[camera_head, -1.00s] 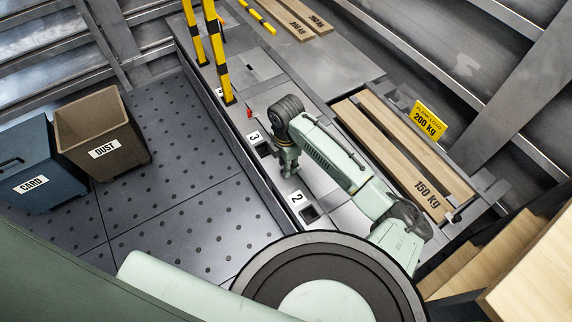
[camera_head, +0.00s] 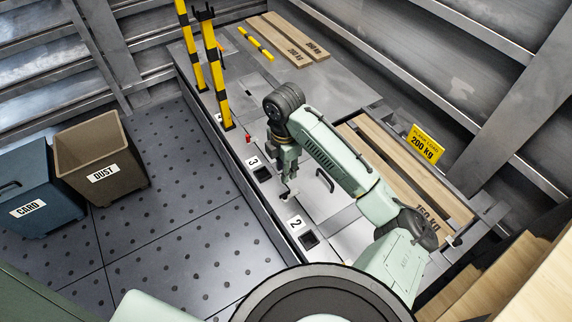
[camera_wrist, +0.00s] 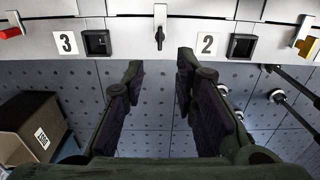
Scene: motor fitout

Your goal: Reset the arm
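My arm reaches out over the grey bench (camera_head: 345,228) in the head view, bent down at its far end. My gripper (camera_head: 287,196) hangs above the bench edge between the labels 3 and 2. In the wrist view my gripper (camera_wrist: 160,68) is open, its two dark fingers well apart with nothing between them. Beyond the fingertips a small black latch (camera_wrist: 159,38) sits on the light bench face, apart from them. It lies between the square sockets by label 3 (camera_wrist: 67,43) and label 2 (camera_wrist: 207,44).
Yellow-black posts (camera_head: 216,75) stand at the bench's far left. Wooden planks (camera_head: 440,190) lie right of my arm, by a yellow 200 kg sign (camera_head: 425,144). DUST (camera_head: 103,174) and CARD (camera_head: 28,208) bins stand left. The perforated floor (camera_head: 175,240) between is clear.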

